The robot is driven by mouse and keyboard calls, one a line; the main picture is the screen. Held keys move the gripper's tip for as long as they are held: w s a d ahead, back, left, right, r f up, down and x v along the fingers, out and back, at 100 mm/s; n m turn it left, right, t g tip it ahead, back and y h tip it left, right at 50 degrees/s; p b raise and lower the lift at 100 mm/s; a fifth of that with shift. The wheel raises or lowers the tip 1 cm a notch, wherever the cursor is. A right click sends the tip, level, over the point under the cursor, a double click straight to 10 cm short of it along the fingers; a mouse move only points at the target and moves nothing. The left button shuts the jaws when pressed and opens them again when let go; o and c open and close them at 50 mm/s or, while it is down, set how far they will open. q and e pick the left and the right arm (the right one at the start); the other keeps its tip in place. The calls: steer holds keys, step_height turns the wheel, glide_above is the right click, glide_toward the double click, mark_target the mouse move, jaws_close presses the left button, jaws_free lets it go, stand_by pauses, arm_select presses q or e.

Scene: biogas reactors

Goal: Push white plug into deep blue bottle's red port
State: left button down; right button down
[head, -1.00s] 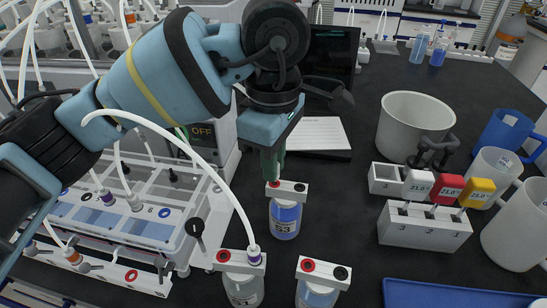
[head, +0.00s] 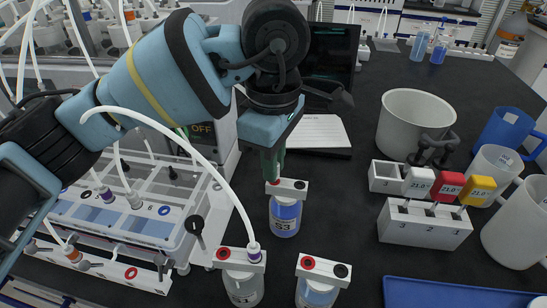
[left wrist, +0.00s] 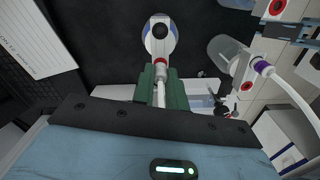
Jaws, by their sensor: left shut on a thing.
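The deep blue bottle (head: 285,218) stands upright on the black bench, under a white cap bar (head: 292,186) with a red port at left and a black port at right. My left gripper (head: 272,176) points down at the red port from directly above. In the left wrist view, its green fingers (left wrist: 161,88) are shut on the white plug (left wrist: 160,94). The plug lines up with the red port (left wrist: 160,72), and its tip is at or touching it. I cannot tell how deep it sits. In the head view the fingers hide the plug. My right gripper is not in view.
Two other capped bottles (head: 242,286) (head: 316,293) stand in front; a white tube runs into the left one. A reactor rack (head: 110,215) is at left. A white pot (head: 408,128), a sensor holder (head: 424,225) and mugs (head: 505,130) stand at right.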

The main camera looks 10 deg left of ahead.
arm_select(q)
steer(key=shift+f, duration=0.3)
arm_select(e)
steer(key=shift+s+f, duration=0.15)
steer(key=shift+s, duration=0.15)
arm_select(q)
steer(key=shift+f, duration=0.35)
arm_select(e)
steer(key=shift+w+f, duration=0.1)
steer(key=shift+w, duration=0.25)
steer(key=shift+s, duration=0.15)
arm_select(q)
steer(key=c, duration=1.3)
jaws_free()
steer(key=shift+c, duration=0.2)
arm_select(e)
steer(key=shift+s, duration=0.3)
